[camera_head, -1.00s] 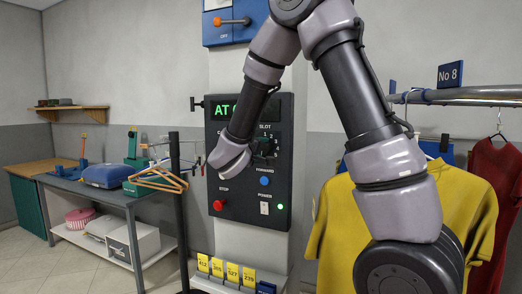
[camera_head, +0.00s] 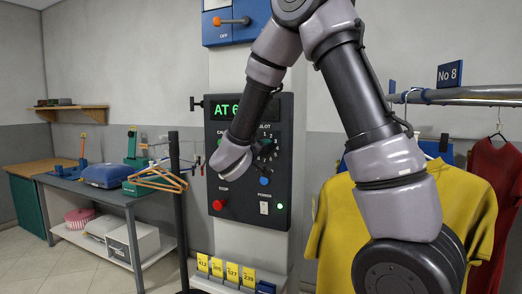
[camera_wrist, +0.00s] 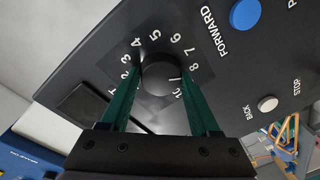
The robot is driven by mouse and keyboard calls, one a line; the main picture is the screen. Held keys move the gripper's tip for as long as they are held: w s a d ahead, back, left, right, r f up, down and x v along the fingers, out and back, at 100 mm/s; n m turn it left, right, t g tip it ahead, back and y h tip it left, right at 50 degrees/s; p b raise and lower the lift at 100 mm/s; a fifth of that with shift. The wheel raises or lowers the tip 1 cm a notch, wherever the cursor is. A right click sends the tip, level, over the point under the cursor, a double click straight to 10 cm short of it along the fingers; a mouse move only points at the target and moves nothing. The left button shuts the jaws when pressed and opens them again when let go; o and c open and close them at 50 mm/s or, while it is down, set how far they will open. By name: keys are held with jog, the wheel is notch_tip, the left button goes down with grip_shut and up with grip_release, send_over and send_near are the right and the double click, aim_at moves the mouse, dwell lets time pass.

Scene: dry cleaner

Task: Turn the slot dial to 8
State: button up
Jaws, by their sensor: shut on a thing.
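The slot dial (camera_wrist: 160,76) is a round dark knob on the black control panel (camera_head: 283,180). In the wrist view white numbers ring it, with 8 at its right side. My gripper (camera_wrist: 162,80) has its two green fingers on either side of the dial, shut on it. No pointer mark on the dial can be made out, so I cannot tell its setting. In the head view my wrist and gripper cover the dial, and only some numbers show beside them. The green display (camera_head: 221,111) at the panel top reads "AT" and a partly hidden character, probably 6.
A blue forward button (camera_wrist: 246,15) and a pale back button (camera_wrist: 268,104) lie near the dial. A red stop button (camera_head: 218,205) is low on the panel. A yellow shirt (camera_head: 335,240) hangs close on the right. A black post (camera_head: 178,220) stands to the left.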

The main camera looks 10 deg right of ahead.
jog(key=shift+f, duration=0.1)
jog(key=o, duration=1.4)
jog(key=shift+c, duration=0.2)
jog(key=v, duration=1.1)
